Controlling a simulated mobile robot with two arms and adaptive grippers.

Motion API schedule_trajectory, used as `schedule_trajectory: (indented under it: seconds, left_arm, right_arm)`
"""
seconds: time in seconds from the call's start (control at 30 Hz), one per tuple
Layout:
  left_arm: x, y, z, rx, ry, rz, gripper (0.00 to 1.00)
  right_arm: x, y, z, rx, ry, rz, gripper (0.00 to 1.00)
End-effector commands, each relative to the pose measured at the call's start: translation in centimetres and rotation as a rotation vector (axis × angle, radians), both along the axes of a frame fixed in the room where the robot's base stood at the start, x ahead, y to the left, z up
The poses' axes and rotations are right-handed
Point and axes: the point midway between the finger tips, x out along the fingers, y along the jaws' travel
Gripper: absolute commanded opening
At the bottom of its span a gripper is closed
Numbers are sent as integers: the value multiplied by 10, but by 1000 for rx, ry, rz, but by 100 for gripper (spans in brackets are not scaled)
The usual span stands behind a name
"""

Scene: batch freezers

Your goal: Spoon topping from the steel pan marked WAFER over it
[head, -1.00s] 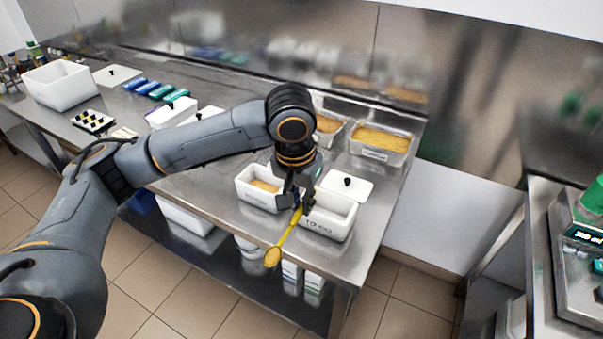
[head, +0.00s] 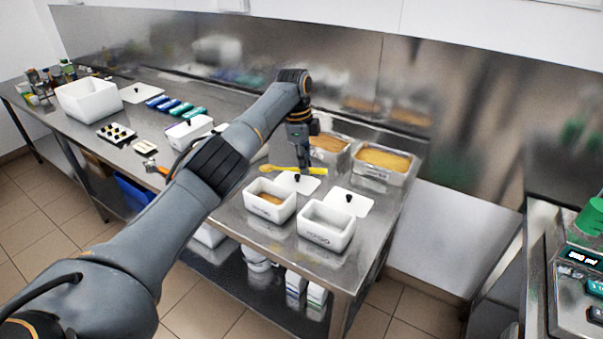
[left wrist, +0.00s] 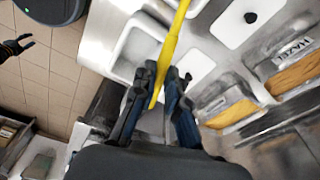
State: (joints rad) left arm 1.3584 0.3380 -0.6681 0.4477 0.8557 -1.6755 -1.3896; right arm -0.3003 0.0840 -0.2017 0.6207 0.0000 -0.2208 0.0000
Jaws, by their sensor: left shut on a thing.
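My left gripper (head: 304,170) is shut on a yellow spoon (head: 318,171), held about level above the back of the bench. The spoon also shows in the left wrist view (left wrist: 174,35); whether it carries anything is unclear. Two steel pans of tan topping stand behind it, a left one (head: 345,158) and a right one (head: 383,177). No WAFER label is legible; one pan in the left wrist view (left wrist: 283,60) has a partly readable HAZ label. A white tub (head: 252,203) holds tan content. My right gripper (left wrist: 14,48) appears open over the floor in the left wrist view.
An empty-looking white tub (head: 322,240) stands at the front right. White lids lie behind the tubs, one under the spoon (head: 310,184) and one at right (head: 354,207). A scale (head: 580,270) is at far right. The steel back wall is close behind the pans.

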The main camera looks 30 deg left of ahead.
Motion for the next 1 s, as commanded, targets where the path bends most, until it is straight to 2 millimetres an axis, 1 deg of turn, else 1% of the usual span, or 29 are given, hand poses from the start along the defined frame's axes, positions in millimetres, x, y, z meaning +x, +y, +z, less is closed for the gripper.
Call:
schedule_trajectory:
  seconds: [0.03, 0.1, 0.23, 0.37, 0.63, 0.67, 0.7, 1.0]
  left_arm:
    - [-2, 2, -9, -2, 4, -58, 0]
    - [-5, 4, -19, 1, 4, -137, 0]
    - [-10, 5, -31, 4, 1, -234, 0]
    - [-11, 6, -39, 5, 1, -262, 0]
    - [-11, 6, -64, 5, 1, -260, 0]
    - [-11, 7, -56, 6, -7, -260, 0]
    - [-12, 7, -54, 7, -15, -259, 0]
    - [-14, 7, -54, 12, -80, -259, 0]
  right_arm:
    - [-5, -4, 1, -5, 7, 0, 42]
    - [-8, -6, 2, -8, 13, -2, 42]
    - [-8, -7, 2, -8, 11, -3, 42]
    - [-5, -4, -2, -5, 7, -3, 42]
    - [1, 8, -24, 10, -2, -7, 42]
    - [1, 9, -12, 11, -2, -7, 42]
    - [1, 10, -5, 12, -2, -6, 42]
    - [2, 7, 26, 9, -4, -3, 42]
